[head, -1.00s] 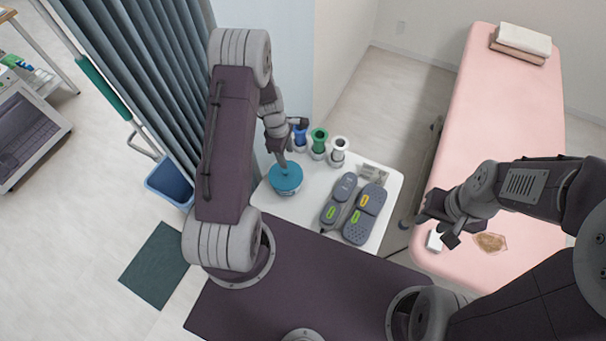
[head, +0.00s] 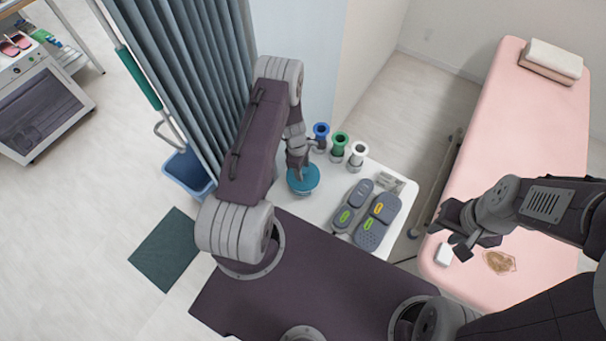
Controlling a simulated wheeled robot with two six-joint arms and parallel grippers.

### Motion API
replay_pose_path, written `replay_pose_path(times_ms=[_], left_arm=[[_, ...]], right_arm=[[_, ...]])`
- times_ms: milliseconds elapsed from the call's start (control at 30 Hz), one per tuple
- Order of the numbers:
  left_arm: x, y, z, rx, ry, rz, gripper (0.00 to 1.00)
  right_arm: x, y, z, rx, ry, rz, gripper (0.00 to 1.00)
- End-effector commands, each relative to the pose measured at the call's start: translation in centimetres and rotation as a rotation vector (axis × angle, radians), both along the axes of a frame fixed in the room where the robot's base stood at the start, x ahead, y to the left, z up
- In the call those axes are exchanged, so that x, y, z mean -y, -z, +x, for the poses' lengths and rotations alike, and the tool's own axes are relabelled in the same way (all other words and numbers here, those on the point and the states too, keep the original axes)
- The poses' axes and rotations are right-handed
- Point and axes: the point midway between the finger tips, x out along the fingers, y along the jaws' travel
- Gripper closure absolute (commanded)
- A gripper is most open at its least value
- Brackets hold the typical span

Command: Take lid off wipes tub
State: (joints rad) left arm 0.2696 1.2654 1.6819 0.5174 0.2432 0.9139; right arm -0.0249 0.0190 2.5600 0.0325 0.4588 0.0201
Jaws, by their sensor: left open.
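The wipes tub's round teal-blue lid (head: 305,183) shows on the white table just below my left gripper, near the table's left edge. The tub body under the lid is mostly hidden. My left gripper (head: 297,166) points down and is open at the top of the lid. Whether its fingers touch the lid is too small to tell. My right gripper (head: 447,238) is over the pink bed on the right, far from the tub.
Behind the tub stand a blue (head: 321,131), a green (head: 339,141) and a white-topped (head: 358,150) container. A small white box (head: 443,254) and a brown patch (head: 500,261) are on the bed (head: 515,135).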

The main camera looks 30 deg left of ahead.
Motion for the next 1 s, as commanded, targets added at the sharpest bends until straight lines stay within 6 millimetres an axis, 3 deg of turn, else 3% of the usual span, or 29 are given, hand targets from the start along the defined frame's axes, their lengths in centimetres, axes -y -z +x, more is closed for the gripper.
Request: replay_pose_path(times_ms=[100, 267, 300, 667, 767, 900, 1000], left_arm=[[0.0, 0.0, 0.0, 0.000, 0.000, 0.000, 0.53], [0.0, 0.0, 0.0, 0.000, 0.000, 0.000, 0.97], [0.0, 0.0, 0.0, 0.000, 0.000, 0.000, 1.00], [0.0, -0.5, 0.1, 0.001, 0.001, 0.000, 1.00], [0.0, -1.5, 0.1, 0.003, 0.001, 0.000, 1.00], [-0.1, -4.3, 0.2, 0.005, 0.002, 0.002, 1.00], [2.3, -5.4, -0.8, 0.001, 0.006, 0.000, 1.00]], right_arm=[[0.0, 0.0, 0.0, 0.000, 0.000, 0.000, 0.64], [0.0, 0.0, 0.0, 0.000, 0.000, 0.000, 0.64], [0.0, 0.0, 0.0, 0.000, 0.000, 0.000, 0.64], [0.0, 0.1, 0.0, 0.000, 0.000, 0.000, 0.64], [0.0, 0.3, 0.0, 0.000, 0.000, 0.000, 0.64], [0.0, 0.8, 0.0, 0.000, 0.000, 0.000, 0.64], [0.0, 1.3, 0.0, 0.000, 0.000, 0.000, 0.64]])
